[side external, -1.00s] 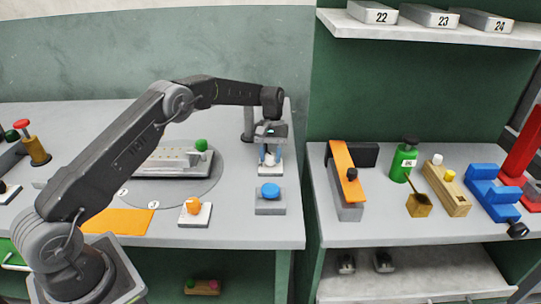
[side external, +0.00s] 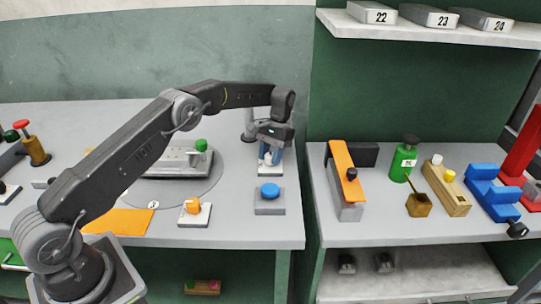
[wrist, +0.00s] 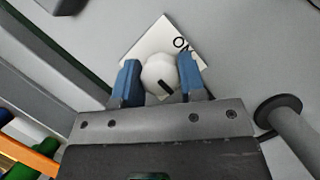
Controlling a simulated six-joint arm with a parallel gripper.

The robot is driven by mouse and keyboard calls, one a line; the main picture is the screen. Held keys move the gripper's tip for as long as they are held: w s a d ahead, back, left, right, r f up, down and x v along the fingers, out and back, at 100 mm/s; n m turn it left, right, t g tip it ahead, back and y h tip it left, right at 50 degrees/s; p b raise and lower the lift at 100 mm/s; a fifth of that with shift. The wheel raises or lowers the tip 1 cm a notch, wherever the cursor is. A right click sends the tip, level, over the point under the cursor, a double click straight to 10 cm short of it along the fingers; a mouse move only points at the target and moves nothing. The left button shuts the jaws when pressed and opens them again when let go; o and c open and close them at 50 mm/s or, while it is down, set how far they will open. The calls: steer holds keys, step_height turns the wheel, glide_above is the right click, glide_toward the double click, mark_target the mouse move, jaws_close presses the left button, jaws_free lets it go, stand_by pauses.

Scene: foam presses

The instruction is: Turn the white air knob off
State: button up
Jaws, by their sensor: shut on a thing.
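The white air knob (wrist: 158,72) sits on a square white plate (wrist: 147,45) on the bench. Its black mark is on the side nearest my gripper's body. The letters "ON" show on the plate at the upper right of the knob; part of the plate is hidden by the knob and fingers. My gripper (wrist: 161,79) is shut on the knob, with one blue finger on each side. In the side view, my gripper (side external: 270,158) is tilted over the plate (side external: 270,172) near the bench's right end.
A blue button on a grey block (side external: 269,208) stands just in front of the plate. An orange knob on a white plate (side external: 194,222) is at front left. A grey post (wrist: 295,130) stands close by. A gap separates the right-hand bench.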

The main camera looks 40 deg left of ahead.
steer(key=o, duration=0.9)
steer(key=shift+w+r, duration=0.25)
steer(key=shift+r, duration=0.3)
steer(key=r, duration=0.7)
steer(key=shift+w+a+r, duration=0.1)
steer(key=shift+w+r, duration=0.2)
steer(key=shift+w, duration=0.05)
steer(key=shift+r, duration=0.6)
